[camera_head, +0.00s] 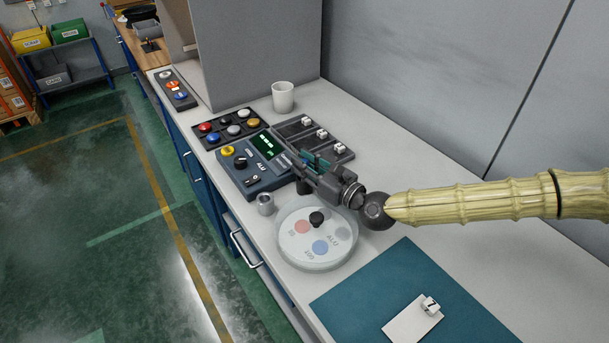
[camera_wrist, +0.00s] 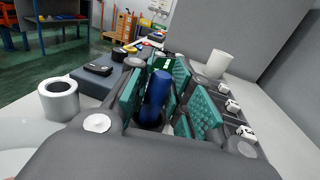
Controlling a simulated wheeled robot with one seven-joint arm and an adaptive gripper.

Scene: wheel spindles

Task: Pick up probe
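The probe is most likely the dark blue cylinder (camera_wrist: 157,97) that stands between my fingers in the wrist view, its lower end in a dark round holder. In the head view my gripper hides it. In the wrist view my gripper (camera_wrist: 165,100) shows teal pads on both sides of the blue cylinder, with a gap on the right. The fingers look open around it; contact with the left pad cannot be told.
A metal cylinder (camera_head: 265,204) and a round marked disc (camera_head: 318,262) with a black knob stand close by. A white mug (camera_head: 283,97), a button panel (camera_head: 230,127) and a black rack (camera_head: 345,155) with white blocks lie behind. A teal mat (camera_head: 360,300) lies in front.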

